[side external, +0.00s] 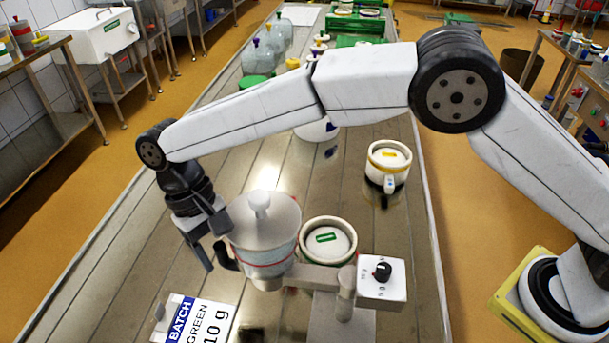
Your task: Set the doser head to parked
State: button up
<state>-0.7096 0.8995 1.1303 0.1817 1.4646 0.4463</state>
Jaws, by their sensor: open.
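The doser head (264,235) is a pale grey hopper with a round knob on its lid and a red line near its base. It sits on a short arm joined to a post (346,290), beside a white box with a black dial (382,271). The head stands left of the white mould with a green label (328,240), not over it. A dark handle (224,256) sticks out on the head's left side. My gripper (217,250) is open at that handle, its fingers pointing down. I cannot tell whether they touch it.
A batch card (196,323) reads "BATCH GREEN 10 g" at the front. Clear jugs (263,55) and green items stand at the far end. My arm crosses above the table.

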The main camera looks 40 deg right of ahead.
jog(key=v, duration=0.7)
jog(key=shift+r, duration=0.35)
jog(key=shift+w, duration=0.1)
jog(key=w+d+f+m+t+y, duration=0.1)
jog(key=d+f+t, duration=0.1)
jog(key=d, duration=0.9)
jog(key=d+f+m+t+y, duration=0.1)
jog(key=d+f+t, duration=0.1)
jog(key=d, duration=0.9)
jog(key=s+d+f+t+h, duration=0.1)
jog(key=s+d+f+t, duration=0.2)
jog(key=s+d, duration=1)
jog(key=shift+s+d+f, duration=0.3)
jog(key=shift+d+f, duration=0.4)
jog(key=shift+d, duration=0.45)
